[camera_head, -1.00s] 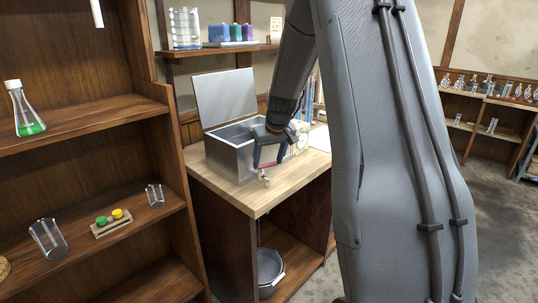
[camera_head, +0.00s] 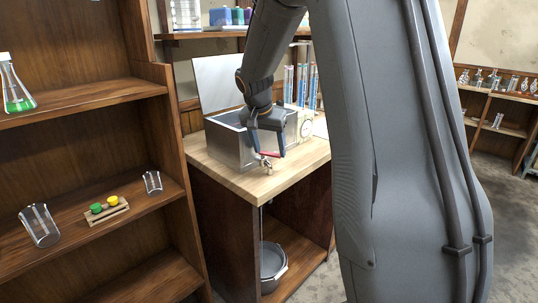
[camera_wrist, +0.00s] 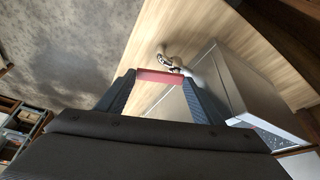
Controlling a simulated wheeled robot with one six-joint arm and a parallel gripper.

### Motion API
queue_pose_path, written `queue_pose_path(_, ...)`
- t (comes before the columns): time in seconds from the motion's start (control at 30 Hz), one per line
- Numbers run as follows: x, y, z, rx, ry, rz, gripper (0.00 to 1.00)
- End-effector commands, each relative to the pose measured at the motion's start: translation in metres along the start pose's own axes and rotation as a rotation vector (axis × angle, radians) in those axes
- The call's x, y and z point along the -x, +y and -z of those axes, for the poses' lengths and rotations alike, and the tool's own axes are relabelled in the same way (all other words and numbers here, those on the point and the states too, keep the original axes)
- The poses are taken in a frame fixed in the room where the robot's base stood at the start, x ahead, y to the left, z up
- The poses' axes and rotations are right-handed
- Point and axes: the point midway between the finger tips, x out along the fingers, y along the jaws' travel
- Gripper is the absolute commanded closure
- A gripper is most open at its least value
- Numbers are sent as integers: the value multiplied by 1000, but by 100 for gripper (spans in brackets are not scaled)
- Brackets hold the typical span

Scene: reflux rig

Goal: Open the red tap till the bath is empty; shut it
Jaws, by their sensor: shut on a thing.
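The metal bath (camera_head: 228,148) stands on the wooden bench with its lid (camera_head: 217,82) raised; its water level is hidden from the head view. The bath's side also shows in the wrist view (camera_wrist: 240,80). The tap (camera_head: 267,165) is on the bath's front, with a red handle (camera_wrist: 159,77) seen between my fingers in the wrist view. My gripper (camera_head: 267,154) is shut on the red handle, a fingertip at each end. The metal spout (camera_wrist: 167,59) shows just beyond the handle. I cannot tell whether liquid runs from it.
A grey bucket (camera_head: 272,262) stands on the lower shelf under the bench. A dial (camera_head: 306,128) and blue-filled tubes (camera_head: 302,85) are behind the bath. The left shelf holds a green-liquid flask (camera_head: 16,88) and beakers (camera_head: 40,226). My arm hides the right of the bench.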

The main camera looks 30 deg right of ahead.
Motion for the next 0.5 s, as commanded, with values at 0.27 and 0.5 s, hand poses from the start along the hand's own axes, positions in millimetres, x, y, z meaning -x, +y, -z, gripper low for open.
queue_pose_path(0.27,0,-3,-2,-96,0,-38,62)
queue_pose_path(0.5,2,-2,-3,-121,-1,-49,62)
